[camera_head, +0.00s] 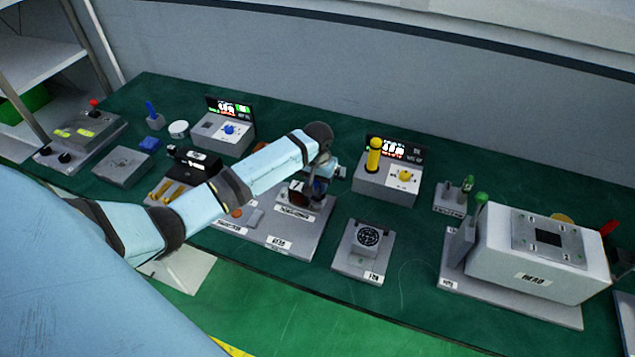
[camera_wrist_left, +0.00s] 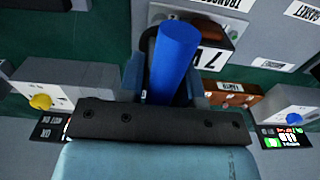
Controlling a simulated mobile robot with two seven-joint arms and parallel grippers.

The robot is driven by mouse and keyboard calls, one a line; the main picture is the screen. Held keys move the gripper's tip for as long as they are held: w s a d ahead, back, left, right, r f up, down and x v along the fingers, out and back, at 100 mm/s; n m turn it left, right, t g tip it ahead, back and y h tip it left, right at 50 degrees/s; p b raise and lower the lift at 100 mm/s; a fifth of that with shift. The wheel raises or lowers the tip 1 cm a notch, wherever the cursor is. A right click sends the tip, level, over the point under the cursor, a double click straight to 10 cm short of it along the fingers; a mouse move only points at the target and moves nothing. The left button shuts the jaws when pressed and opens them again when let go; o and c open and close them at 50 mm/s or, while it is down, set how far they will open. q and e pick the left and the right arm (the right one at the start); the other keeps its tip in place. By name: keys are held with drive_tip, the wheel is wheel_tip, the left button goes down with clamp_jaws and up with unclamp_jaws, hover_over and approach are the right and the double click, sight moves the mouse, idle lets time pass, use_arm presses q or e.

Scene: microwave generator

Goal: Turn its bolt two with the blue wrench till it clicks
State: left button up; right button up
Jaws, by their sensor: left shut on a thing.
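My left gripper (camera_wrist_left: 170,85) is shut on the blue wrench (camera_wrist_left: 172,62), whose thick round blue handle shows between the fingers in the left wrist view. The gripper is over the grey transducer plate (camera_head: 279,241) in the head view, where my arm mostly hides the wrench. In the left wrist view the handle stands in front of a dark round part on a grey mount (camera_wrist_left: 233,22), beside a white tag with a 7. The wrench's tip and bolt two are hidden, so I cannot tell whether they touch. My right gripper is not in view.
A box with a blue knob (camera_head: 221,135) and lit display stands at the back. Another box (camera_head: 385,187) holds a yellow-handled tool (camera_head: 374,155). A fan unit (camera_head: 364,250) and a large white head unit (camera_head: 540,262) stand to the right. Green table shows between them.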

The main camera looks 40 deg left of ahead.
use_arm(q)
drive_tip(key=n, duration=0.3)
drive_tip(key=shift+f, duration=0.1)
drive_tip(key=shift+r, duration=4.55)
